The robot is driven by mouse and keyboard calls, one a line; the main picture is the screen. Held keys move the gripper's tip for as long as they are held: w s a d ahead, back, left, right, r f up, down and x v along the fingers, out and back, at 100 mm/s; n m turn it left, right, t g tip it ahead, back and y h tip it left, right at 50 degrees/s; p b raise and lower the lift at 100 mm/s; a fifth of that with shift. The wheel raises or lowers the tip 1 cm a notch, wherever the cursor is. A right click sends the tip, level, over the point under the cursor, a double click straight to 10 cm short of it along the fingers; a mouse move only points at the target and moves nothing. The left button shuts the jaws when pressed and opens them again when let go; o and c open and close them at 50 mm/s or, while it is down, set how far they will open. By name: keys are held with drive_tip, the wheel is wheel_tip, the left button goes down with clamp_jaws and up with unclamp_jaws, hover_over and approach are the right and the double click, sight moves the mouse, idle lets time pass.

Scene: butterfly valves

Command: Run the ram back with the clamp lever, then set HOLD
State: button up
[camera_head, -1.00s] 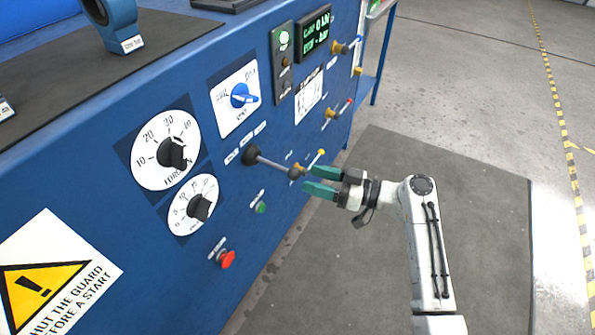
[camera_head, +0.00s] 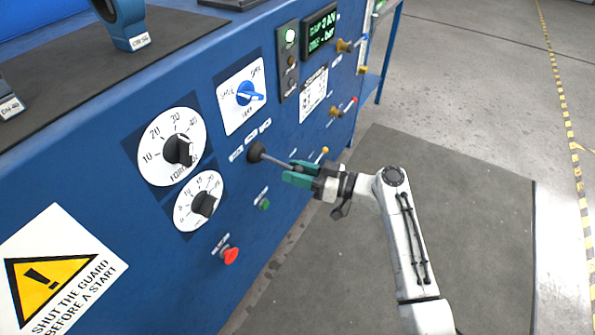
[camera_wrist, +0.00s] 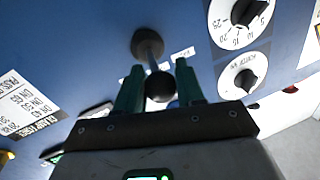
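The clamp lever is a metal rod on a black boss (camera_head: 256,151) on the blue panel, pointing right in the head view. In the wrist view its black ball knob (camera_wrist: 160,86) sits between my fingers. My gripper (camera_head: 299,172) has its green fingers on either side of the knob; it also shows in the wrist view (camera_wrist: 160,75). The fingers look apart, and I cannot tell whether they touch the knob. The blue selector (camera_head: 246,93) on a white plate points right; its small labels are hard to read, so I cannot tell which is HOLD.
A lit display (camera_head: 320,30) seems to read 3 kN on its top line. Force dial (camera_head: 178,150) and a second dial (camera_head: 204,204) lie left of the lever.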

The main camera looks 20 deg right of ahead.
clamp_jaws()
